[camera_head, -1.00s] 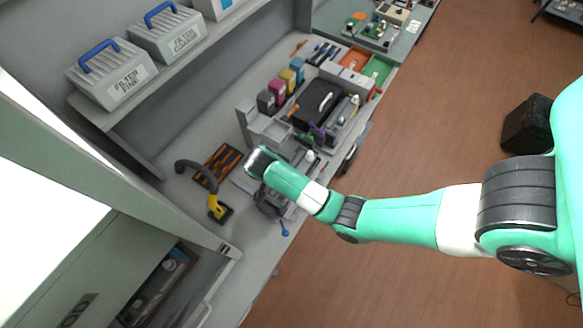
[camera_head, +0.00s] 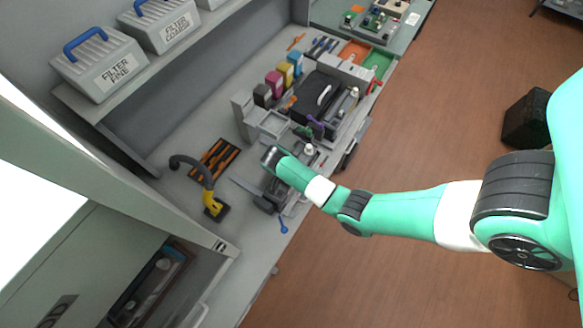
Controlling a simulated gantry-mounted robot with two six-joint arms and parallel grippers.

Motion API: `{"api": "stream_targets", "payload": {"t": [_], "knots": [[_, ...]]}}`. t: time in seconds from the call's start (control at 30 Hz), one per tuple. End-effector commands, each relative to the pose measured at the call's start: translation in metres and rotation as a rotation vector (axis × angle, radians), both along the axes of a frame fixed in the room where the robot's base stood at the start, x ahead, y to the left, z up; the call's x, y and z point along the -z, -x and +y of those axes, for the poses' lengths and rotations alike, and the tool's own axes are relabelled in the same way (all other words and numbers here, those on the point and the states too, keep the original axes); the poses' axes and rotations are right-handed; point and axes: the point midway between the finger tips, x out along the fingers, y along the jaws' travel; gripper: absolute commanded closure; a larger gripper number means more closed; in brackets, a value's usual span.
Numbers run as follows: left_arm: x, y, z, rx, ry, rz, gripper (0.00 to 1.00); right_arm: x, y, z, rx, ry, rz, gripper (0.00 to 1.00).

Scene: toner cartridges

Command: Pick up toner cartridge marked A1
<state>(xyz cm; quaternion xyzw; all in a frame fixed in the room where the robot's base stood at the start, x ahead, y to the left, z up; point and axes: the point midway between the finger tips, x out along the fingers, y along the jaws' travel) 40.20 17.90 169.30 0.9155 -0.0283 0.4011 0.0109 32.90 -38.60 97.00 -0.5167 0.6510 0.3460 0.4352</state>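Four-colour toner cartridges stand in a row at the back of the workbench: a black one (camera_head: 262,95), a magenta one (camera_head: 275,83), a yellow one (camera_head: 286,71) and a cyan one (camera_head: 295,61). No A1 mark is readable on any of them at this size. My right arm reaches in from the right, and its dark-capped wrist end is over the bench, in front of and below the row. The wrist is clearly apart from the cartridges. My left arm and gripper are out of view.
A grey printer-like unit (camera_head: 243,117) with an open black section (camera_head: 317,95) stands beside the cartridges. A shelf with filter boxes (camera_head: 101,65) overhangs the left.

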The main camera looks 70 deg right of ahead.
Motion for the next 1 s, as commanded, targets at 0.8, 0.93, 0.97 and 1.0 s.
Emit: {"api": "stream_targets", "payload": {"t": [0.8, 0.93, 0.97, 1.0], "knots": [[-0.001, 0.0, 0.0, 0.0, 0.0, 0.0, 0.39, -0.0024, -0.0011, -0.0001, -0.001, 0.002, -0.002, 1.0], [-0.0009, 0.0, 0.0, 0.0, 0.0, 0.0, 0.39, -0.0024, -0.0012, -0.0001, -0.001, 0.002, -0.002, 1.0], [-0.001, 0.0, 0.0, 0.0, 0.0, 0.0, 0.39, -0.0024, -0.0012, -0.0001, -0.001, 0.003, -0.002, 1.0], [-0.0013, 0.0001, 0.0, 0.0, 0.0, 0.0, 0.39, -0.0029, -0.0012, -0.0002, 0.0, 0.003, -0.003, 1.0]]}}
